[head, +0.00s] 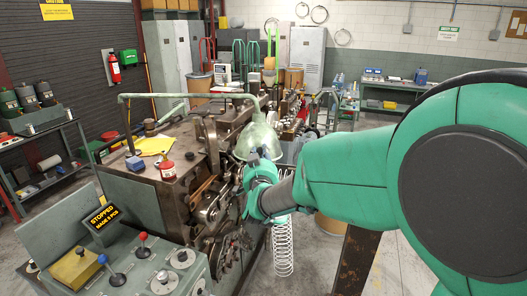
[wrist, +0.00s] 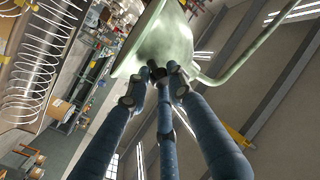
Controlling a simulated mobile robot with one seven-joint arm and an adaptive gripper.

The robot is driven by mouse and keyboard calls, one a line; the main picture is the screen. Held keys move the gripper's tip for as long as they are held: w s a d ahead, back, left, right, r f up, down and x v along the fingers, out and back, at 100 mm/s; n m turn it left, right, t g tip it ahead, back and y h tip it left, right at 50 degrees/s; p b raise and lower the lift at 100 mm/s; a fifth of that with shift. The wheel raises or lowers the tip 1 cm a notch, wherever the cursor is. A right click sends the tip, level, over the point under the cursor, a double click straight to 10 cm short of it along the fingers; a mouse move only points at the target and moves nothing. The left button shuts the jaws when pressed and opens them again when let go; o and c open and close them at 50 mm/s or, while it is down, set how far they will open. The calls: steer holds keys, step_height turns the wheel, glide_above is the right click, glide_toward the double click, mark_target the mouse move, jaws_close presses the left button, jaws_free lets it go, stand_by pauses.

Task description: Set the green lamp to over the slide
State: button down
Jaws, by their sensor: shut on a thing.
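The green lamp (head: 258,136) has a pale green bell shade on a bent tube arm and hangs at the right side of the coiler. In the wrist view its shade (wrist: 170,42) fills the top centre. My gripper (head: 262,162) is at the lower part of the shade. In the wrist view its fingers (wrist: 160,72) meet at the shade and are shut on it. The coiler (head: 205,185) is a dark, worn machine with wheels and rollers on its front. I cannot make out which part is the slide; my gripper and arm hide some of that area.
A long coiled spring (head: 282,247) hangs just below my gripper. The control panel (head: 150,262) with lever knobs stands at the front left. A red can (head: 168,171), a blue block (head: 135,163) and a yellow cloth (head: 155,145) lie on the coiler's top.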

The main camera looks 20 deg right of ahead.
steer(key=shift+a+r, duration=0.15)
steer(key=shift+r, duration=0.55)
steer(key=c, duration=1.7)
jaws_free()
steer(key=shift+o, duration=0.8)
steer(key=shift+a+f, duration=0.1)
steer(key=shift+f, duration=0.05)
steer(key=shift+s+f, duration=0.1)
steer(key=shift+f, duration=0.25)
steer(key=v, duration=1.1)
steer(key=shift+s, duration=0.4)
steer(key=shift+a, duration=0.25)
